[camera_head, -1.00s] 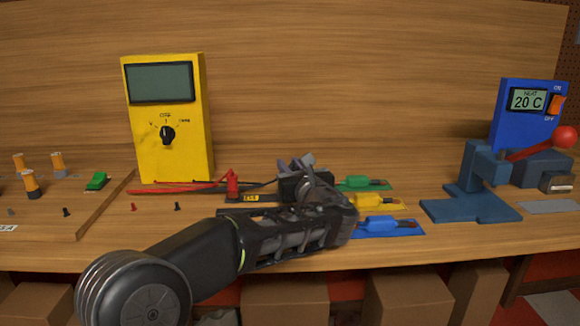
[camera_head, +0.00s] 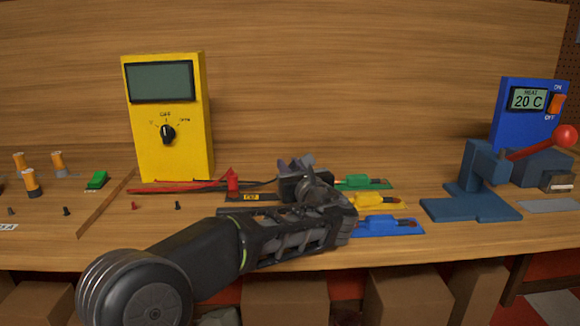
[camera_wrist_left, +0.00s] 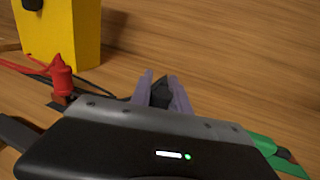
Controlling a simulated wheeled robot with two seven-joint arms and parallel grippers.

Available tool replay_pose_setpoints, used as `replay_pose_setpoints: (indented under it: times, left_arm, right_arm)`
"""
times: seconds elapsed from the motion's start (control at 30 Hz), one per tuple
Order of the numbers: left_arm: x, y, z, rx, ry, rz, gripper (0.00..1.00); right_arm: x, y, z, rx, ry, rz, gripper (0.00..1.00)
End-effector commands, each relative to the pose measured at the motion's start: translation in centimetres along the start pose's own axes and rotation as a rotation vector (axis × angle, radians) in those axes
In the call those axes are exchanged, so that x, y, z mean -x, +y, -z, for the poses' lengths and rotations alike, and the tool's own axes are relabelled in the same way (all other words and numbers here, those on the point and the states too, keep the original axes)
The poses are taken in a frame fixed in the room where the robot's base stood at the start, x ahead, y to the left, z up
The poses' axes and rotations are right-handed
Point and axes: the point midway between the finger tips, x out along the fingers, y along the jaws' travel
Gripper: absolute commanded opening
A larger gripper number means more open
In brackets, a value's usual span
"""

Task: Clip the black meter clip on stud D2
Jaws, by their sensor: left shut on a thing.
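My left gripper (camera_head: 296,164) is over the middle of the bench. Its purple fingers show in the left wrist view (camera_wrist_left: 161,88), shut on a dark piece (camera_wrist_left: 160,94) that looks like the black meter clip. My gripper body hides its lower part. A black lead runs toward it from the left. The red clip (camera_head: 233,181) stands upright by a dark strip with a yellow label (camera_head: 250,197); it also shows in the left wrist view (camera_wrist_left: 62,76). The yellow meter (camera_head: 168,118) stands behind. I cannot read which stud is D2. My right gripper is out of view.
Green (camera_head: 361,182), yellow (camera_head: 378,201) and blue (camera_head: 383,224) parts lie on coloured plates right of my gripper. A blue press with a red-knobbed lever (camera_head: 472,190) stands at right. A wooden strip (camera_head: 104,204) and several orange-topped cylinders are at left.

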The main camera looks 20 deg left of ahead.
Motion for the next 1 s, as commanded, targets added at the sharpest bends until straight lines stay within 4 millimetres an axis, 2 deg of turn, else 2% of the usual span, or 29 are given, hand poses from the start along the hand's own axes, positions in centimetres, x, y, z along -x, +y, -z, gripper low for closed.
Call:
replay_pose_setpoints:
  times: [0.4,1.0]
  left_arm:
    - [0.0,0.0,1.1,-0.001,0.001,0.001,0.00]
    - [0.0,0.0,-0.2,-0.001,0.001,0.001,0.00]
  right_arm:
    - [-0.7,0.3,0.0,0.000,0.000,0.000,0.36]
    - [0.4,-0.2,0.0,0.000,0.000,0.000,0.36]
